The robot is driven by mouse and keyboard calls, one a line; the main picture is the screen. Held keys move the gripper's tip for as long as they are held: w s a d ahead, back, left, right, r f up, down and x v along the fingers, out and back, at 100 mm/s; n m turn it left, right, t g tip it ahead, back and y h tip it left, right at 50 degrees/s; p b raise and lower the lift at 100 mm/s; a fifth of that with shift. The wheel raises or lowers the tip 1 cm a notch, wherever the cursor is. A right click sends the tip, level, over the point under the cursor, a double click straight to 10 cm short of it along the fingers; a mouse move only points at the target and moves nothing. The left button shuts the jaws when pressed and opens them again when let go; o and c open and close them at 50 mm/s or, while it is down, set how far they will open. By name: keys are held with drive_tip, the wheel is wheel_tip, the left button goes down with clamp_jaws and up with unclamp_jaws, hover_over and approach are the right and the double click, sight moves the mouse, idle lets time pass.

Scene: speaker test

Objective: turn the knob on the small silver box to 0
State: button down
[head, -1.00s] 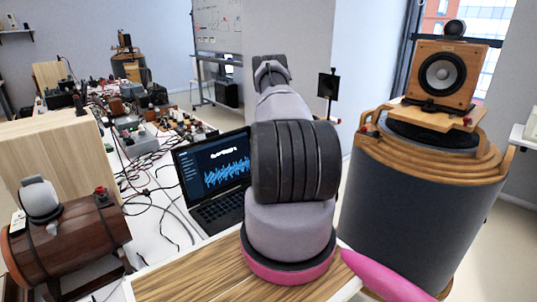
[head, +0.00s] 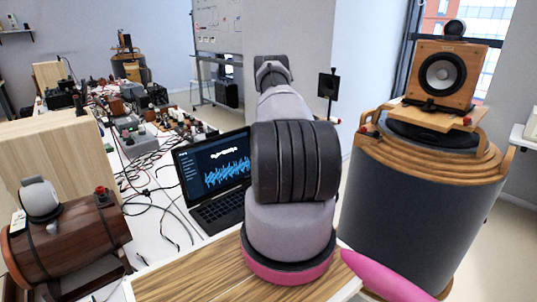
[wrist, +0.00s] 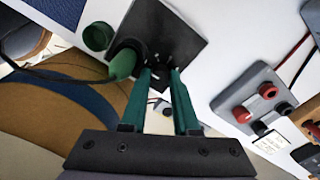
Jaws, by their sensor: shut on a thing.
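In the wrist view, my gripper (wrist: 160,76) has its two green fingers reaching to a dark square panel (wrist: 185,35). The fingertips are close together at small pale marks on the panel. My gripper is shut on a small dark part there, likely a knob, mostly hidden by the fingers. Its setting cannot be read. I cannot tell whether this panel belongs to the small silver box. In the head view, my arm hides the gripper and what it holds.
A green plug (wrist: 122,64) with a dark cable sits left of the fingers, near a green cap (wrist: 97,36). A grey box (wrist: 240,102) with red and black terminals lies right. In the head view are a laptop (head: 225,170), a wooden barrel (head: 75,240) and a large dark drum (head: 415,215).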

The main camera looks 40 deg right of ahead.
drive_tip(key=n, duration=0.4)
drive_tip(key=shift+n, duration=2.3)
drive_tip(key=shift+r, duration=0.1)
drive_tip(key=c, duration=0.7)
unclamp_jaws()
drive_tip(key=shift+o, duration=0.2)
wheel_tip(320, 180, up, 11)
